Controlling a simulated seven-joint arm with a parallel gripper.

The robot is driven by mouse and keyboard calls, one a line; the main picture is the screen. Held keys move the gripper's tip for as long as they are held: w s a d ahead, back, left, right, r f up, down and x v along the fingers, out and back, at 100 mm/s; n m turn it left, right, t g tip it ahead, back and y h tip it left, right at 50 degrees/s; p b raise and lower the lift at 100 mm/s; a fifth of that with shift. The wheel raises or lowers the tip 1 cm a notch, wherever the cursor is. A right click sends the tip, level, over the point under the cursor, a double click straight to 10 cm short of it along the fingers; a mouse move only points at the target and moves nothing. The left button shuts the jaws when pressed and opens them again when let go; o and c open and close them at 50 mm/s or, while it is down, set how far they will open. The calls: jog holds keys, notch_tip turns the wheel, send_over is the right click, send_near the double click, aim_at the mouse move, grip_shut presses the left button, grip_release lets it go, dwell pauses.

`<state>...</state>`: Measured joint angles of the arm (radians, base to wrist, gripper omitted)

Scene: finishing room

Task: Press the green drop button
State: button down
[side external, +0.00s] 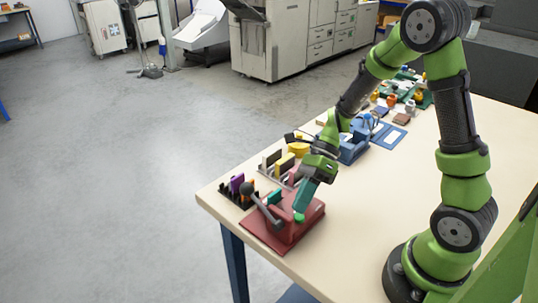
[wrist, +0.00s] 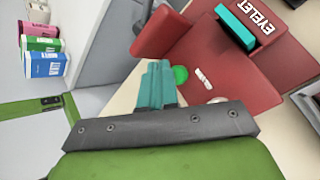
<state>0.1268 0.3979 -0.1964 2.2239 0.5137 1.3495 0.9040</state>
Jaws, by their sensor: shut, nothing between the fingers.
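The green drop button (wrist: 180,74) is a round green disc on the red eyelet machine (wrist: 210,50), beside a small white label. In the side view the green button (side external: 299,217) shows at the tip of my gripper, on the red machine (side external: 283,229). My gripper (wrist: 158,64) has its teal fingers shut together with nothing between them. In the wrist view the fingertips are just left of the button, partly overlapping its edge. In the side view my gripper (side external: 301,209) points down at the machine. I cannot tell whether the fingertips touch the button.
A lever with a dark knob (side external: 246,188) rises at the machine's left. A black rack (side external: 238,198) with purple and orange pieces stands behind it. A teal block (wrist: 236,26) sits on the machine. A blue device (side external: 354,149) stands farther along the table. Bare tabletop lies to the right.

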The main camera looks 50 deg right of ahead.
jog(key=shift+f, duration=0.1)
dwell(0.5)
jog(key=shift+f, duration=0.35)
jog(key=shift+f, duration=0.5)
dwell(0.6)
jog(key=shift+r, duration=0.95)
jog(key=shift+r, duration=2.5)
